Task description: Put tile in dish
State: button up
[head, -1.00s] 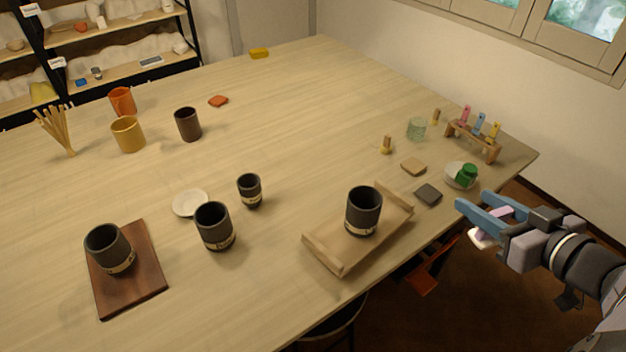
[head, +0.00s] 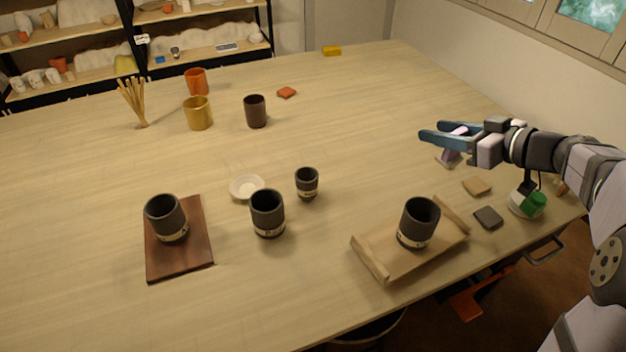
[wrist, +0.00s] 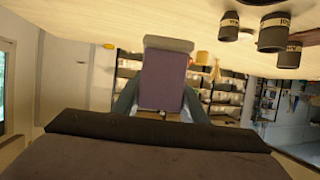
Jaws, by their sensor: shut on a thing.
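My gripper (head: 432,138) is shut on a lavender tile (head: 451,158) and holds it over the right part of the table. In the wrist view, the tile (wrist: 163,82) sits between the fingers with a paler grey-beige end piece. A small white dish (head: 246,187) stands mid-table, left of my gripper, between the dark cups; it looks empty. Another white dish (head: 516,205) at the right edge has a green-topped jar (head: 536,203) in it.
Dark cups stand on a brown board (head: 180,262), on the bare table (head: 267,213) and on a wooden tray (head: 371,262). A tan square (head: 476,186) and a dark square (head: 488,218) lie at the right. Coloured mugs (head: 198,113) stand farther back.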

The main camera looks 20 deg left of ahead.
jog(key=s+a+f+n+g+y, duration=0.1)
jog(key=s+a+n+g, duration=0.15)
jog(key=a, duration=1.65)
jog(key=s+a+n+g+y, duration=0.1)
jog(key=s+a+n+g, duration=0.15)
jog(key=a, duration=1.55)
jog(key=s+a+f+n+g, duration=0.1)
jog(key=s+a+g, duration=0.1)
jog(key=s+a, duration=0.8)
jog(key=shift+w+a+f+b, duration=0.3)
jog(key=shift+w+f, duration=0.05)
jog(key=shift+f, duration=2.2)
jog(key=shift+w+a+f+b, duration=0.25)
jog(key=shift+w+f+b, duration=0.1)
jog(key=shift+f, duration=2.15)
jog(key=shift+w+a+f+b, duration=0.25)
jog(key=shift+w+a+f, duration=0.1)
jog(key=shift+f, duration=2.2)
jog(key=o, duration=1.2)
jog(key=shift+f, duration=0.1)
jog(key=shift+d, duration=0.1)
